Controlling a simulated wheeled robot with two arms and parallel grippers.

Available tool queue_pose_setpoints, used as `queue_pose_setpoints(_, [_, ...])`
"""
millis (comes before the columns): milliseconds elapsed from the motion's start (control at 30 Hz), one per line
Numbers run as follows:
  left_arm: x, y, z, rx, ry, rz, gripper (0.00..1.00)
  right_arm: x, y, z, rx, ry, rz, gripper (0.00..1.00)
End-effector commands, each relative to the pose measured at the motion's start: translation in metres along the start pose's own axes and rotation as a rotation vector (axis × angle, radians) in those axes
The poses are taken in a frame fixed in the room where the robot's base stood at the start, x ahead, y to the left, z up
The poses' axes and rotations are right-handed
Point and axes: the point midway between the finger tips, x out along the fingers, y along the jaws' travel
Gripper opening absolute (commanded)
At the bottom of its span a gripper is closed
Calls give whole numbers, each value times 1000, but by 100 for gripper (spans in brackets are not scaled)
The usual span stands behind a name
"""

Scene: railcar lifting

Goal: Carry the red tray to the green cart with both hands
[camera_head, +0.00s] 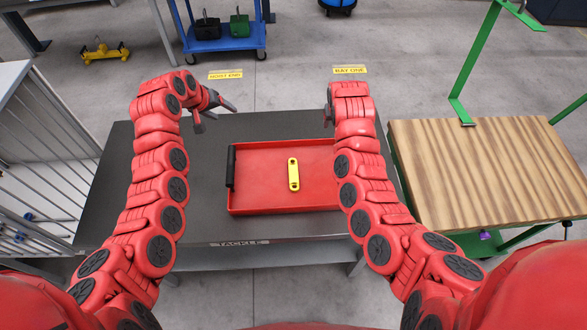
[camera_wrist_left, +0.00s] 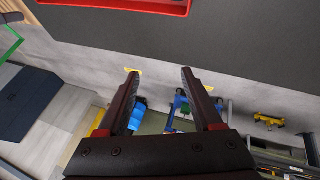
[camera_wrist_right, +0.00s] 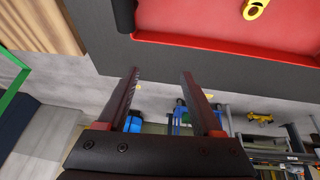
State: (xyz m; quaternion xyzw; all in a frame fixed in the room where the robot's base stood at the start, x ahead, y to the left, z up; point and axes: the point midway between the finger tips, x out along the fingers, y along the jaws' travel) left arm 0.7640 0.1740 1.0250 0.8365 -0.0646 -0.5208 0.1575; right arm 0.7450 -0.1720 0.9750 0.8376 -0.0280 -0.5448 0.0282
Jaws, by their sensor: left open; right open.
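The red tray (camera_head: 265,185) lies flat on the dark table, with a yellow link (camera_head: 294,174) inside it. Its black handle (camera_head: 231,167) shows at the left end; the right end is hidden behind my right arm. The tray's edge shows in the left wrist view (camera_wrist_left: 140,7) and its inside in the right wrist view (camera_wrist_right: 200,22). My left gripper (camera_head: 217,107) is open and empty, beyond the tray's far left corner. The green cart (camera_head: 480,170) with a wooden top stands right of the table.
The dark table (camera_head: 210,225) has bare room left of the tray. A blue cart (camera_head: 222,42) holds a black and a green box at the back. A pale railing (camera_head: 40,150) stands at left. A yellow device (camera_head: 104,50) lies on the floor. The wooden top is bare.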

Motion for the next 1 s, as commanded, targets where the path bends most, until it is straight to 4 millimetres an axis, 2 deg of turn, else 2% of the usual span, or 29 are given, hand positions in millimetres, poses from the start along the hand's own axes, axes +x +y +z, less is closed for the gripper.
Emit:
queue_pose_setpoints(33, [-24, 0, 9, 23, -96, -23, 67, -23, 8, 6, -15, -87, 22, 67])
queue_pose_setpoints(100, [-45, -3, 30, 47, -225, -55, 67, -44, 18, 21, -31, -203, 52, 67])
queue_pose_setpoints(200, [-72, -7, 52, 70, -359, -94, 67, -69, 28, 40, -42, -326, 87, 67])
queue_pose_setpoints(333, [-89, -12, 68, 80, -447, -123, 67, -87, 35, 51, -46, -403, 110, 67])
queue_pose_setpoints(767, [-89, -12, 72, 81, -464, -125, 67, -86, 35, 55, -47, -418, 112, 67])
queue_pose_setpoints(1000, [-70, -13, 81, 83, -463, -122, 67, -67, 36, 64, -46, -417, 110, 67])
